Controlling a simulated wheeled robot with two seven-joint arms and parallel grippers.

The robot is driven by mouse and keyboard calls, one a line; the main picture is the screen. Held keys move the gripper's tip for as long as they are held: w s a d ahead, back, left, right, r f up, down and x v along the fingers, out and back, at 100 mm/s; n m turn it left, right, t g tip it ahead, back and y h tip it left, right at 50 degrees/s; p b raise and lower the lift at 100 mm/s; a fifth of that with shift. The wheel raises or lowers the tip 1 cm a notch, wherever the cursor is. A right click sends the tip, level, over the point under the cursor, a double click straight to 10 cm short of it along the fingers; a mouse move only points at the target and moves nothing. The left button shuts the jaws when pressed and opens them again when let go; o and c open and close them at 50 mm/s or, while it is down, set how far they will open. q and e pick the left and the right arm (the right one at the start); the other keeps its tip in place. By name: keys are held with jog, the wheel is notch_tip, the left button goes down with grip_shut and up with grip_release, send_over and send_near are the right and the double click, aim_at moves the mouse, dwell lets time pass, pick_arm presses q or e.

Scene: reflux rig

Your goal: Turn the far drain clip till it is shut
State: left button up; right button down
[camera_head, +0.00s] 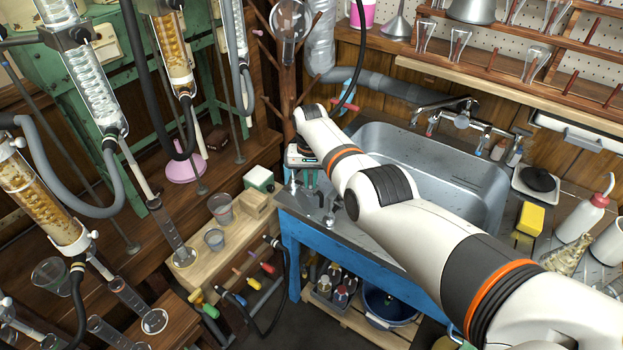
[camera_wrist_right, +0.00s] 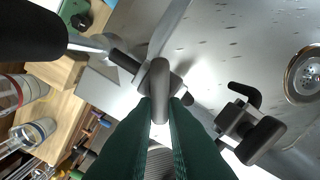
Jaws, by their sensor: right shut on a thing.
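My right gripper (camera_head: 308,180) reaches down over the left end of the steel sink counter. In the right wrist view its dark green fingers (camera_wrist_right: 160,125) are shut on the grey handle of the far drain clip (camera_wrist_right: 159,78). That handle lies in line with the fingers, over a dark cross-piece. The fingers hide part of it, and I cannot tell how far it is turned. A second grey clip (camera_wrist_right: 250,127) stands apart to the right; in the head view it shows in front of my gripper (camera_head: 330,213). My left gripper is not in view.
The sink basin (camera_head: 440,180) lies right of my gripper, with a tap (camera_head: 462,118) behind it. A round metal drain (camera_wrist_right: 305,75) shows in the wrist view. A wooden bench (camera_head: 205,265) with beakers and glass columns stand to the left. A blue tub (camera_head: 388,305) sits below.

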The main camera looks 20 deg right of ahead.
aim_at(310, 183)
jog(key=shift+a+m, duration=0.1)
jog(key=shift+m, duration=0.4)
jog(key=c, duration=1.5)
grip_release()
jog(key=shift+o, duration=0.2)
jog(key=shift+w+r, duration=0.1)
jog(key=shift+r, duration=0.3)
notch_tip(310, 183, up, 3)
jog(key=shift+f+p, duration=0.1)
jog(key=shift+p, duration=1.1)
notch_tip(310, 183, up, 8)
jog(key=shift+r+p, duration=0.25)
jog(key=shift+p, duration=0.15)
